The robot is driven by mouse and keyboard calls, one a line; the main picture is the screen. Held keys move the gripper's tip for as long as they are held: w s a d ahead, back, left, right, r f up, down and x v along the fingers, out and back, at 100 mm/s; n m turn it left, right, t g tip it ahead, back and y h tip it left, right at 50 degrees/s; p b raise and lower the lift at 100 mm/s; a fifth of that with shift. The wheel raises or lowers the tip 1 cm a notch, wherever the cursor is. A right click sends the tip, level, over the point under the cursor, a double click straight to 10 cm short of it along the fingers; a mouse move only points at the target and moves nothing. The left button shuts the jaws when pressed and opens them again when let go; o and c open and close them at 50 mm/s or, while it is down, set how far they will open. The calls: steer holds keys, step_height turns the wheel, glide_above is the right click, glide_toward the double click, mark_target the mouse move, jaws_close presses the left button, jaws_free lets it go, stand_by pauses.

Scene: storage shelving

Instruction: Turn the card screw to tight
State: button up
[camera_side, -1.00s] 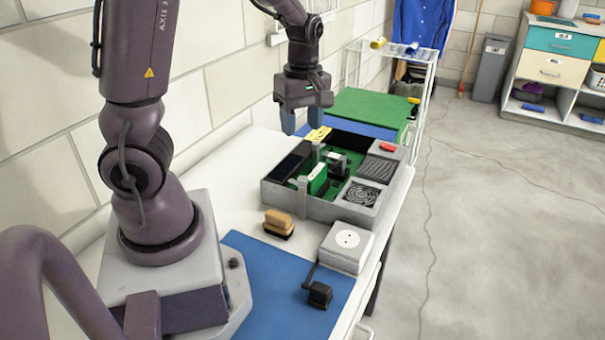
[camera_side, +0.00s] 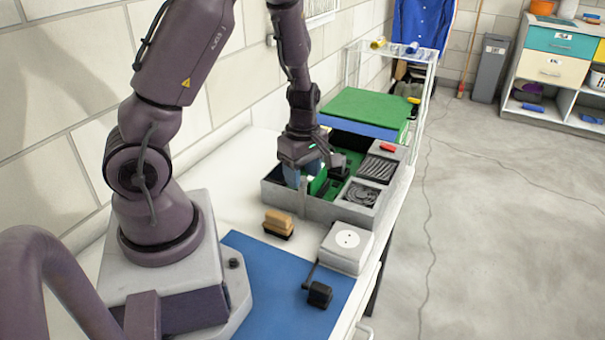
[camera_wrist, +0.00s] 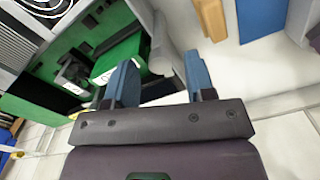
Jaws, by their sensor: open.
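An open grey box (camera_side: 340,209) with a green board inside stands on the white bench. A green card (camera_wrist: 122,58) with white labels stands upright in it, and its edge shows in the side view (camera_side: 318,182). A black part (camera_wrist: 74,70) sits beside the card in the wrist view. I cannot pick out the card screw clearly. My gripper (camera_side: 306,178) points down at the box's near left side, close to the card. Its two blue fingers (camera_wrist: 161,84) are apart, with nothing seen held between them. The gripper hides part of the box interior.
A tan and black block (camera_side: 278,223), a white box with a round face (camera_side: 345,247) and a small black device (camera_side: 319,294) stand nearer the front. A blue mat (camera_side: 270,290) lies at the front. A green and blue stack (camera_side: 367,108) stands behind the grey box.

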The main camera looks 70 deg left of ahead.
steer(key=shift+f, duration=0.35)
jaws_close()
